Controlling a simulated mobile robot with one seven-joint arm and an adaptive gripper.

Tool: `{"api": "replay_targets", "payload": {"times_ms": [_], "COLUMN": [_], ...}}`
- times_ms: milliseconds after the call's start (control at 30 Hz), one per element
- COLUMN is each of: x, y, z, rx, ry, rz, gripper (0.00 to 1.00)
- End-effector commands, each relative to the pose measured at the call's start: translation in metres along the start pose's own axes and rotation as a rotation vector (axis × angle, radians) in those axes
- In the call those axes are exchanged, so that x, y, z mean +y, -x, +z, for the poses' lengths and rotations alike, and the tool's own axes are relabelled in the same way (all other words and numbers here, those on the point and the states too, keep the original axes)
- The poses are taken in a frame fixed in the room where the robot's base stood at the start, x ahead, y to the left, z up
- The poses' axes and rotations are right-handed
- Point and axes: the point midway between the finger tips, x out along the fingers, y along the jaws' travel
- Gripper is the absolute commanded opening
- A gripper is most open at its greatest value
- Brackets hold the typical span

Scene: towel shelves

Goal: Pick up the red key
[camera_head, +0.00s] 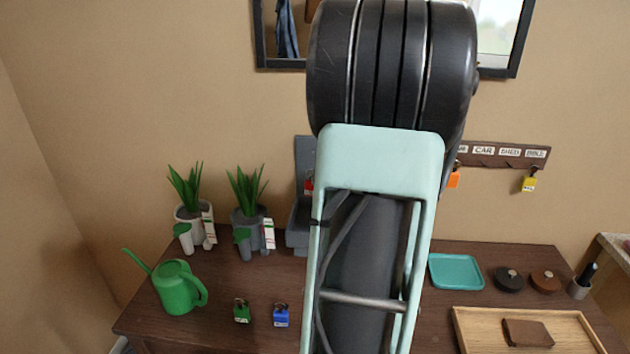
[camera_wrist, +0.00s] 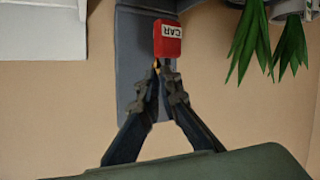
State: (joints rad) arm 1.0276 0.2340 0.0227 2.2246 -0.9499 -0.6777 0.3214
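The red key (camera_wrist: 167,40) has a red tag marked CAR, seen in the wrist view in front of a grey upright panel (camera_wrist: 132,62). In the head view only a bit of the red tag (camera_head: 309,184) shows at my arm's left edge, before the grey stand (camera_head: 303,152). My gripper (camera_wrist: 162,74) has its fingertips close together around the thin metal part at the tag's end. The tag itself is outside the fingers. My arm hides the gripper in the head view.
A green key (camera_head: 242,312) and a blue key (camera_head: 281,316) lie on the dark table (camera_head: 230,285). Orange (camera_head: 454,179) and yellow (camera_head: 529,182) keys hang from a labelled wall rack (camera_head: 500,154). Potted plants (camera_head: 248,205) stand left of the stand. A teal tray (camera_head: 456,271) lies right.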

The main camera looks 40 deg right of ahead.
Motion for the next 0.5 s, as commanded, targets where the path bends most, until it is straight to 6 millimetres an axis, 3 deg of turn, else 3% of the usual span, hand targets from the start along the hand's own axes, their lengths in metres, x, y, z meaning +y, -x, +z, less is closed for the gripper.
{"api": "replay_targets", "payload": {"times_ms": [67, 200, 500], "x": [0.004, 0.002, -0.002], "y": [0.022, 0.057, 0.106], "z": [-0.015, -0.015, -0.016], "rx": [0.003, 0.001, 0.000], "ry": [0.002, 0.000, 0.001], "rz": [0.005, 0.005, 0.002], "gripper": [0.00, 0.00, 0.00]}}
